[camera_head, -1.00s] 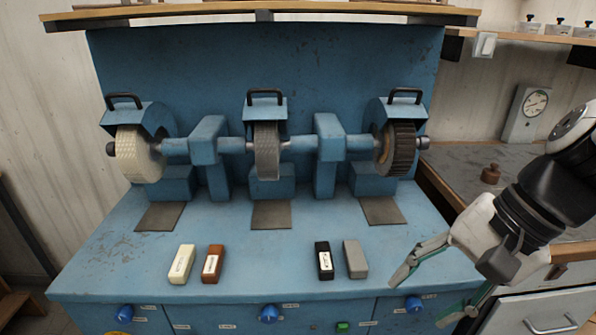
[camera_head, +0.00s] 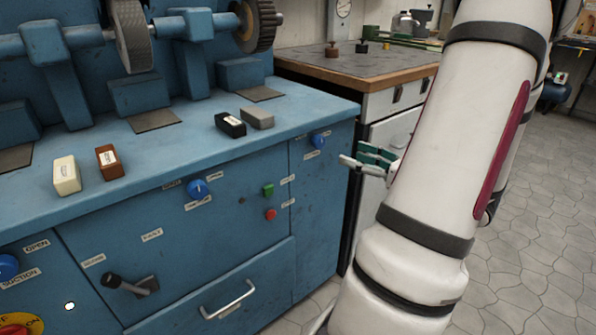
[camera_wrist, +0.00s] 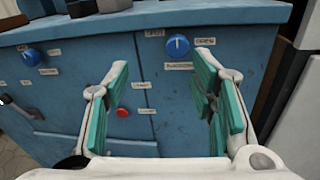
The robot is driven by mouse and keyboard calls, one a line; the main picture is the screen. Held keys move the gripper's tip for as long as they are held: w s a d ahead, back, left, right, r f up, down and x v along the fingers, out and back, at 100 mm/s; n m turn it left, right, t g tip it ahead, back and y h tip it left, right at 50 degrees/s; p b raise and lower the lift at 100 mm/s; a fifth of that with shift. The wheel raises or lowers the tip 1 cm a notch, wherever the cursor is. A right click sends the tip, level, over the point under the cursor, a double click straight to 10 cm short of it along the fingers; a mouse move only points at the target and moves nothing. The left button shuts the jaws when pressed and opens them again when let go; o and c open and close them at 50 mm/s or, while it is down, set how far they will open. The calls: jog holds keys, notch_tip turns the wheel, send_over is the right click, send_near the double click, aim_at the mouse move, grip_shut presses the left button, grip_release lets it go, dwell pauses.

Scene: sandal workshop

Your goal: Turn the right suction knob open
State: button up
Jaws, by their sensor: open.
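The right suction knob (camera_head: 318,141) is a round blue knob on the right front panel of the blue grinding bench (camera_head: 240,160). In the wrist view the knob (camera_wrist: 178,47) shows a pale pointer line that stands roughly upright. A label reading OPEN (camera_wrist: 205,41) is to its right and a suction label (camera_wrist: 179,66) is below it. My gripper (camera_head: 365,158) is open and empty, to the right of the knob in the head view and apart from it. In the wrist view my gripper (camera_wrist: 160,82) has its two green-padded fingers spread, with the knob ahead between and beyond them.
The middle suction knob (camera_head: 196,188) and the green (camera_head: 268,189) and red (camera_head: 271,214) buttons are on the panel to the left. Several polishing blocks lie on the bench top. A side cabinet (camera_head: 385,85) stands right of the bench. Open tiled floor (camera_head: 535,215) is at the right.

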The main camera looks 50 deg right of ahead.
aim_at(322, 143)
jog(key=shift+m+h, duration=0.9)
jog(key=w+d+b, duration=0.1)
jog(key=w, duration=0.2)
jog(key=w+d+f+b, duration=0.1)
jog(key=w+b, duration=0.1)
jog(key=w, duration=0.2)
jog(key=w+d+b, duration=0.1)
jog(key=w, duration=0.3)
jog(key=shift+w+d+f, duration=0.1)
jog(key=shift+d+f, duration=0.2)
jog(key=shift+f, duration=0.05)
jog(key=c, duration=1.1)
